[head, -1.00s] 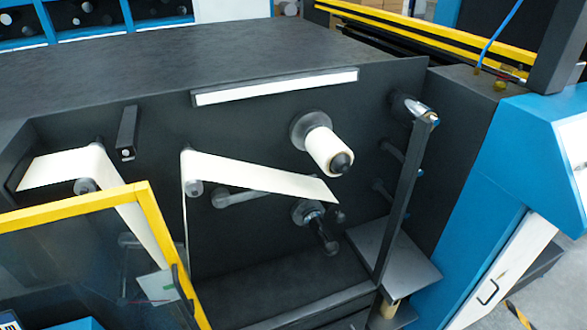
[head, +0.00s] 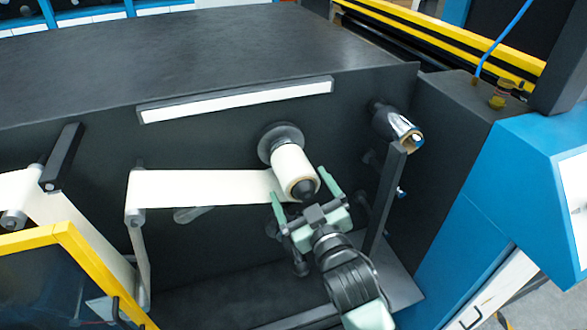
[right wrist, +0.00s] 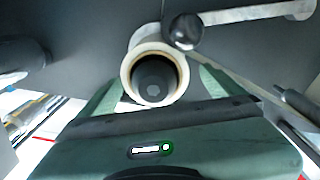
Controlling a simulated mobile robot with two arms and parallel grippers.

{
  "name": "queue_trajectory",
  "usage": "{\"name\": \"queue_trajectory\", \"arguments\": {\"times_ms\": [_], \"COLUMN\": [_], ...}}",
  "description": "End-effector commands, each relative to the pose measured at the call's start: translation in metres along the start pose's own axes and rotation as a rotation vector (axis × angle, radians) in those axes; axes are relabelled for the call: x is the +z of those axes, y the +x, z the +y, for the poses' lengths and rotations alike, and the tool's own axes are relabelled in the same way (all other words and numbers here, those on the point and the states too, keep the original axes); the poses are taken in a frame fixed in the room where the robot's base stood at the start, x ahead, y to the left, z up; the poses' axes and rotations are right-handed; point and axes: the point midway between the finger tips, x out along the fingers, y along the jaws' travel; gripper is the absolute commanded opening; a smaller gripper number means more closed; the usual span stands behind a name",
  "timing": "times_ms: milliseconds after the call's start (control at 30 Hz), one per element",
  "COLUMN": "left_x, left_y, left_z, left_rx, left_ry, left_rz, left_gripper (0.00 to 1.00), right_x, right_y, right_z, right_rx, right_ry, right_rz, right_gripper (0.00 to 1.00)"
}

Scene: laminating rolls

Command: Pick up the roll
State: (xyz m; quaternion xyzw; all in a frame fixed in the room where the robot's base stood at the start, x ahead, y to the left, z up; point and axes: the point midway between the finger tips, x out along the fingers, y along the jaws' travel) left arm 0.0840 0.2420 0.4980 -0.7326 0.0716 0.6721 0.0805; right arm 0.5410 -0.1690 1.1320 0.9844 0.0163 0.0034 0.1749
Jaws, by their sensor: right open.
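The cream roll (head: 294,168) sits on a dark spindle that sticks out of the machine's black wall. In the right wrist view the roll (right wrist: 133,64) shows end-on, with the dark spindle tip in its core. My right gripper (head: 305,187) is open. Its two green fingers stand on either side of the roll's outer end, and the palm faces the spindle tip. Whether the fingers touch the roll cannot be told. My left gripper is not in view.
A cream web (head: 205,189) runs left from near the roll to a guide roller. A dark upright post (head: 386,200) and a shiny roller (head: 400,128) stand to the right. A yellow-framed guard (head: 70,235) is at lower left.

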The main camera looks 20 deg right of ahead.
Motion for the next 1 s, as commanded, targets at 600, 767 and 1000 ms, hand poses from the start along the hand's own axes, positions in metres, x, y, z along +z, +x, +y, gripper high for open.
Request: {"name": "queue_trajectory", "arguments": {"times_ms": [600, 767, 1000], "left_x": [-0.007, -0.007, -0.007], "left_y": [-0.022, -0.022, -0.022], "left_z": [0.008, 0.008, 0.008], "left_rx": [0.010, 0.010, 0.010], "left_ry": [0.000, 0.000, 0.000], "left_rz": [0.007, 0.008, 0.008], "left_gripper": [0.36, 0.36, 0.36], "right_x": [0.003, 0.003, 0.001], "right_y": [0.046, 0.045, 0.045], "right_z": [0.003, 0.003, 0.003], "right_rx": [-0.001, -0.001, -0.001], "right_ry": [0.001, 0.001, 0.001], "right_rz": [-0.001, -0.001, 0.003], "right_gripper": [0.87, 0.43, 0.13]}}
